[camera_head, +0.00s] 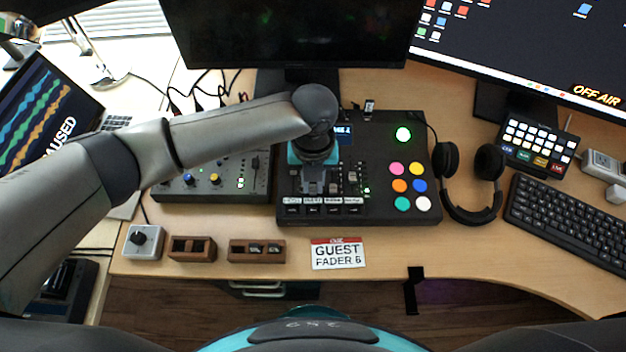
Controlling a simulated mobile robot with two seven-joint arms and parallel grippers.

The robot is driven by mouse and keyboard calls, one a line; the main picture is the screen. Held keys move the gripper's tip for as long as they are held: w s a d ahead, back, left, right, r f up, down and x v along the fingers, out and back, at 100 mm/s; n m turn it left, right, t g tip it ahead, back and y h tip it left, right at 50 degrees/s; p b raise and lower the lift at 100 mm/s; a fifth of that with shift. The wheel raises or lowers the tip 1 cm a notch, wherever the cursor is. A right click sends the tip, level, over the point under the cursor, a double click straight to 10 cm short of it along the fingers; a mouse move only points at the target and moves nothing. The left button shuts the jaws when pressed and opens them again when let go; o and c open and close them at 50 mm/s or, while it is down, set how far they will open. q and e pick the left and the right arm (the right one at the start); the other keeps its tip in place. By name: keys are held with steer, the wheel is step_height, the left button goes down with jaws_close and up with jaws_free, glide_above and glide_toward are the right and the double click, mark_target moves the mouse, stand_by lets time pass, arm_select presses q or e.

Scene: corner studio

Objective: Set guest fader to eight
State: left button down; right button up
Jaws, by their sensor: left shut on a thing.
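The black fader console (385,213) stands on the desk in front of me, with a row of white labels (323,200) below its faders. My left gripper (313,188) points down onto the console's left half. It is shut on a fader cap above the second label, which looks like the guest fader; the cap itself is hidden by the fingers. A free fader (352,178) shows to the right. The fader's scale reading cannot be seen. A card (338,253) at the desk's front reads "GUEST FADER" and a digit like 6 or 8. My right gripper is not in view.
A smaller mixer (215,183) sits left of the console under my left forearm. Headphones (470,205) and a keyboard (570,225) lie to the right. Wooden holders (192,250) and a grey knob box (144,243) line the front edge. Monitors (290,30) stand behind.

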arm_select(q)
steer(key=shift+w+b, duration=0.5)
steer(key=shift+w, duration=2.35)
steer(key=c, duration=0.8)
jaws_free()
steer(key=shift+r, duration=0.1)
step_height(320, 180, up, 15)
steer(key=p, duration=0.3)
steer(key=shift+p, duration=0.3)
